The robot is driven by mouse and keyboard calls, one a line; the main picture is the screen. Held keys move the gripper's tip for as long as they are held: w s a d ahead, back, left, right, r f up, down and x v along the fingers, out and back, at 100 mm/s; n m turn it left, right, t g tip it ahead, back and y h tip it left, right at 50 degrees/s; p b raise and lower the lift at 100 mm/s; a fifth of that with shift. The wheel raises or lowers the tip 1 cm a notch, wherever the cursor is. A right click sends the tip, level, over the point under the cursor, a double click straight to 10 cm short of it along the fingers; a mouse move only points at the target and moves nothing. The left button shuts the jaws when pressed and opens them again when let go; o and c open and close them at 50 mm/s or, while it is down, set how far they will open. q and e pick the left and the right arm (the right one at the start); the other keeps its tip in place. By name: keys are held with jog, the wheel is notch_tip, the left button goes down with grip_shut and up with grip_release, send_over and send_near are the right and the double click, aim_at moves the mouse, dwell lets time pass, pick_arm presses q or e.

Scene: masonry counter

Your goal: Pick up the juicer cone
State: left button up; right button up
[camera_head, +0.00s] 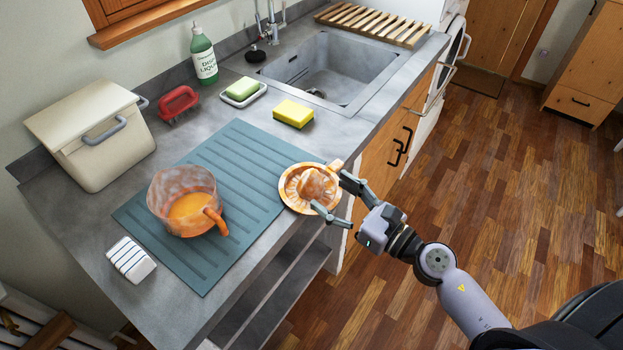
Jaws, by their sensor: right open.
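The juicer cone (294,199) is an orange and white dish with a raised reamer in its middle and a tab at its upper right. It lies at the right edge of the blue-grey ribbed mat (235,150), close to the counter's front edge. My right gripper (328,195) is open and empty of any clear hold. Its two fingers reach in from the right, at the cone's right rim. I cannot tell whether they touch it. The juicer's jug (172,190), clear with an orange base and handle, stands on the mat to the left. My left gripper is not in view.
A yellow sponge (293,113), green soap on a dish (243,92), a red brush (178,102) and a soap bottle (204,58) stand behind the mat. A bin (90,140) is at left, a striped cloth (131,259) at front left, a sink (335,65) at back.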

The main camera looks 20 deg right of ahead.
aim_at(319, 184)
jog(key=p+x, duration=0.2)
jog(key=x, duration=0.2)
jog(key=shift+w+a+f, duration=0.1)
jog(key=shift+w+f, duration=0.05)
jog(key=shift+w, duration=0.25)
jog(key=shift+w+a+f, duration=0.1)
jog(key=shift+w+a, duration=0.05)
jog(key=shift+w, duration=0.05)
jog(key=shift+s, duration=0.1)
jog(key=shift+c, duration=0.4)
jog(key=c, duration=1.2)
jog(key=shift+c, duration=0.2)
